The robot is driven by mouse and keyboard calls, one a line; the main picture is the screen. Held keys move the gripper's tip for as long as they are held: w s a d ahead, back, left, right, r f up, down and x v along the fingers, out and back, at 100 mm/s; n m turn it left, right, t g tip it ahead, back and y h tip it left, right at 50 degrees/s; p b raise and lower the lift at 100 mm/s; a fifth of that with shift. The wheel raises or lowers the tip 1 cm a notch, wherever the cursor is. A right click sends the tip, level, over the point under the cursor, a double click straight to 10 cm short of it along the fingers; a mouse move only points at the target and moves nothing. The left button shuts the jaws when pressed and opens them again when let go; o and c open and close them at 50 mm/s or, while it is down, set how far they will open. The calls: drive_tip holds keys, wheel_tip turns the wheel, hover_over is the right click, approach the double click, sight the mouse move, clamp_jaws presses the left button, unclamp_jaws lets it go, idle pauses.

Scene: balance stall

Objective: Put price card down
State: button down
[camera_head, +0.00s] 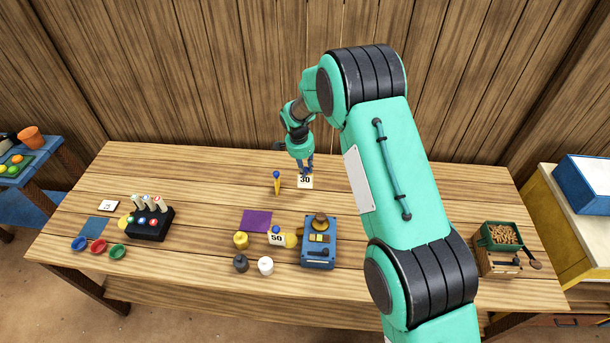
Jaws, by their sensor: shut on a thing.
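A white price card (305,182) marked 30 stands upright at the back middle of the wooden table (400,180). My gripper (306,170) points down right above the card and is shut on its upper part. The card's lower edge is at or very near the tabletop; I cannot tell if it touches. A second price card (277,239) marked 50 stands nearer the front, beside the blue scale. My arm hides part of the table to the right.
A yellow peg with a blue top (277,183) stands just left of the held card. A purple mat (256,221), weights, a blue scale (319,246) and a black rack (150,224) are nearer the front. The back left of the table is clear.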

drive_tip(key=shift+f, duration=1.65)
drive_tip(key=shift+f, duration=0.2)
drive_tip(key=c, duration=1.6)
unclamp_jaws()
drive_tip(key=shift+o, duration=0.2)
drive_tip(key=shift+r, duration=0.2)
wheel_tip(320, 180, up, 12)
drive_tip(key=s+a, duration=0.1)
drive_tip(key=shift+s+a, duration=0.15)
drive_tip(key=shift+s, duration=0.05)
